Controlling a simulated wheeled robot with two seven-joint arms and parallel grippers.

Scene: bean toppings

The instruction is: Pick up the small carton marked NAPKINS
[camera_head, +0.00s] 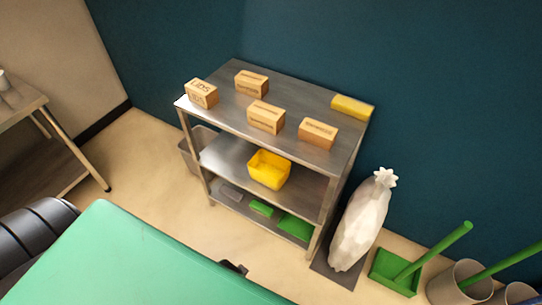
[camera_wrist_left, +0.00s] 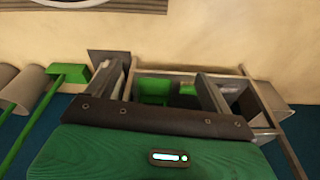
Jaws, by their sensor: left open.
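Small brown cartons stand on the top of a metal shelf unit (camera_head: 225,118). The leftmost carton (camera_head: 202,93) reads LIDS. The back carton (camera_head: 252,83), the middle carton (camera_head: 266,116) and the right carton (camera_head: 318,133) bear labels too small to read, so I cannot tell which one says NAPKINS. My left gripper (camera_wrist_left: 163,70) shows in the left wrist view with its fingers apart and nothing between them. Parts of the shelf unit lie beyond the fingers there. No carton shows in that view. My right gripper is not in view.
A yellow item (camera_head: 352,107) lies at the top's right end. A yellow bin (camera_head: 269,169) sits on the middle shelf. A white sack (camera_head: 362,222), a green dustpan (camera_head: 396,271) and buckets (camera_head: 460,287) stand to the right.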

